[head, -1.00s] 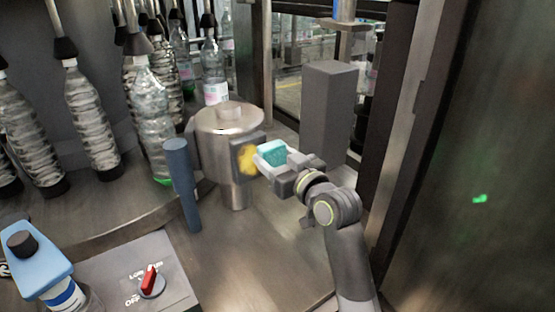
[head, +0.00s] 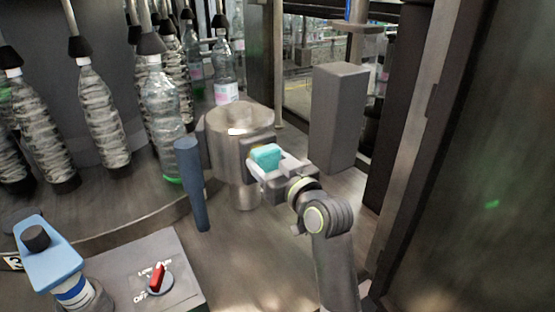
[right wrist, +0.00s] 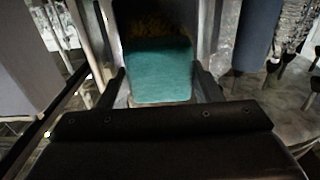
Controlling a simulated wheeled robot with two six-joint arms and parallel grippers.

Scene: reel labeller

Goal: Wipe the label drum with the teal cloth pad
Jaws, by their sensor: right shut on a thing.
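The label drum (head: 228,150) is a metal cylinder standing on the machine deck, with a dark flat pad on its right side. My right gripper (head: 270,168) is shut on the teal cloth pad (head: 266,155) and holds it up against or very close to that dark face; contact cannot be told for sure. In the right wrist view the teal pad (right wrist: 160,72) sits between the two fingers, with a dim yellowish patch (right wrist: 150,24) on the dark face beyond it. My left gripper is out of view.
A blue-grey post (head: 190,182) stands just left of the drum. A grey box column (head: 338,115) rises behind my right arm. Bottles (head: 163,105) hang at the left. A red switch (head: 157,277) and a blue-topped device (head: 48,258) are at the lower left.

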